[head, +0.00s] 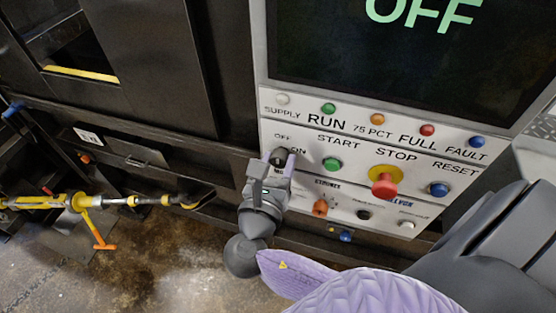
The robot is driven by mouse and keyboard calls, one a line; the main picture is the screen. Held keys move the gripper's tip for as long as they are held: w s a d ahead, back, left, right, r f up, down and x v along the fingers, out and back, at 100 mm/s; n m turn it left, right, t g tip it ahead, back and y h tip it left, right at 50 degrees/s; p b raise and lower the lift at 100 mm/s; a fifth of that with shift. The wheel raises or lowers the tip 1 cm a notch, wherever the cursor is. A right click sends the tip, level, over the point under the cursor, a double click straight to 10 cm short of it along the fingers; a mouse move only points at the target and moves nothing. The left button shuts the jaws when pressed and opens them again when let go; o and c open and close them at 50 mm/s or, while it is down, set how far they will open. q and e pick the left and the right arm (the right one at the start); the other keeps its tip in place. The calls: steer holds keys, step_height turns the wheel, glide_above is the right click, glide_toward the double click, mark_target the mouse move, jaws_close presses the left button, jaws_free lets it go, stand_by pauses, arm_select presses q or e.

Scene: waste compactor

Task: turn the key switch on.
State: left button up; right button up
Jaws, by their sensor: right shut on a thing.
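The key switch (279,155) sits at the left of the control panel's button row, between its OFF and ON marks. My right gripper (279,160) reaches up to it from below, with a finger on each side. It is shut on the key switch. The fingers hide much of the switch, and I cannot tell which mark it points to. The panel screen (400,50) reads OFF in green letters. My left gripper is not in view.
A green START button (332,164), red STOP button (384,184) and blue RESET button (438,189) lie to the right. An orange selector (320,208) is just below. A yellow bar (35,202) with an orange handle is at the left, above concrete floor.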

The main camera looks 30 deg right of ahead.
jaws_close()
steer(key=shift+m, duration=0.9)
steer(key=m, duration=0.2)
steer(key=shift+m, duration=0.3)
steer(key=m+b, duration=0.1)
steer(key=m, duration=0.2)
steer(key=shift+m, duration=0.3)
steer(key=shift+m+b, duration=0.75)
steer(key=shift+m, duration=1.45)
